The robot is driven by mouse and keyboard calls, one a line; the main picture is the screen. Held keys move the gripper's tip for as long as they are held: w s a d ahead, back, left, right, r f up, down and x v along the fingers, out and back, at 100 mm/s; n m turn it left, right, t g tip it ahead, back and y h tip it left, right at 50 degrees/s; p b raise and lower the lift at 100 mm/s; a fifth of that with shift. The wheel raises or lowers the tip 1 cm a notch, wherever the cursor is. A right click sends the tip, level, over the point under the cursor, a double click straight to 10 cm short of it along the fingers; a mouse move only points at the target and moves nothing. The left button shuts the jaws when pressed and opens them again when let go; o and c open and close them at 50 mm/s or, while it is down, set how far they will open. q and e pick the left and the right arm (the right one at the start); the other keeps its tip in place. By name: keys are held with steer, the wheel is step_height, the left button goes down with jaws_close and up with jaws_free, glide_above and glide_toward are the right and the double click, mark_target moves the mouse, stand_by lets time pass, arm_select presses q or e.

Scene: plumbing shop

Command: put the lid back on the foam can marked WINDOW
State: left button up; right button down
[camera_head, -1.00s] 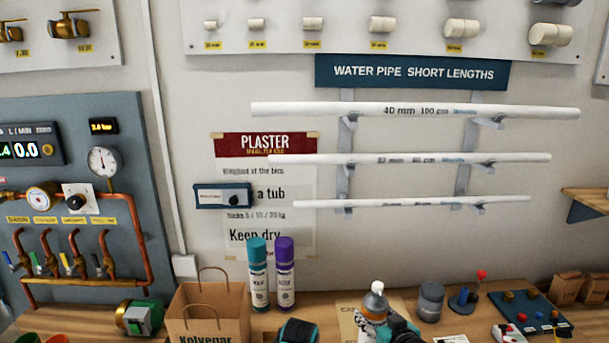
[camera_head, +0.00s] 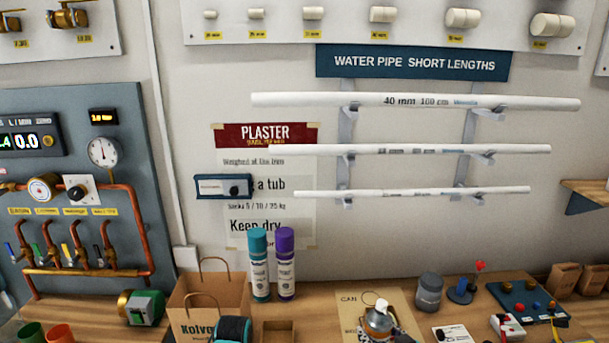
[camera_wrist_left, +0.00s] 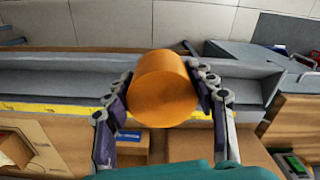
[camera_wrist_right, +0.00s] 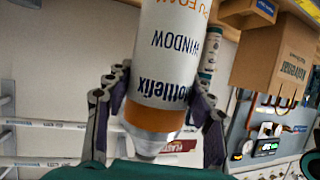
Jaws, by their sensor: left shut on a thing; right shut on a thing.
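The foam can (camera_wrist_right: 172,60), white with WINDOW printed on it, an orange band and a grey domed end, is held in my right gripper (camera_wrist_right: 158,88). In the head view the can's grey top (camera_head: 379,319) with a white nozzle shows at the bottom edge, dome upward. My left gripper (camera_wrist_left: 162,88) is shut around the orange round lid (camera_wrist_left: 163,92). The lid is apart from the can and does not show in the head view. A teal and black part of my left arm (camera_head: 232,330) shows there at the bottom.
A tan board (camera_head: 352,304) marked CAN lies on the bench behind the can. A paper bag (camera_head: 207,315), a teal can (camera_head: 259,267) and a purple-capped can (camera_head: 285,265) stand left. A grey jar (camera_head: 429,291) and red-topped item (camera_head: 461,290) stand right.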

arm_select(q)
steer(key=shift+s+a+f+m, duration=0.15)
steer(key=shift+a+m, duration=0.65)
steer(key=shift+m, duration=0.05)
steer(key=shift+s+a+f+m, duration=0.1)
steer(key=shift+s+a+m, duration=0.05)
steer(key=shift+a+m, duration=0.7)
arm_select(e)
steer(key=shift+s+f, duration=0.3)
steer(key=shift+s, duration=0.35)
arm_select(q)
steer(key=shift+d, duration=0.1)
arm_select(e)
steer(key=shift+a, duration=0.1)
steer(key=s+a+r+n+g+y, duration=0.2)
steer(key=s+a+n+y, duration=0.2)
steer(key=a, duration=0.5)
steer(key=shift+s+a+r+n+y, duration=0.15)
steer(key=shift+s+a+n+y, duration=0.2)
steer(key=shift+y, duration=0.25)
steer(key=shift+g, duration=0.3)
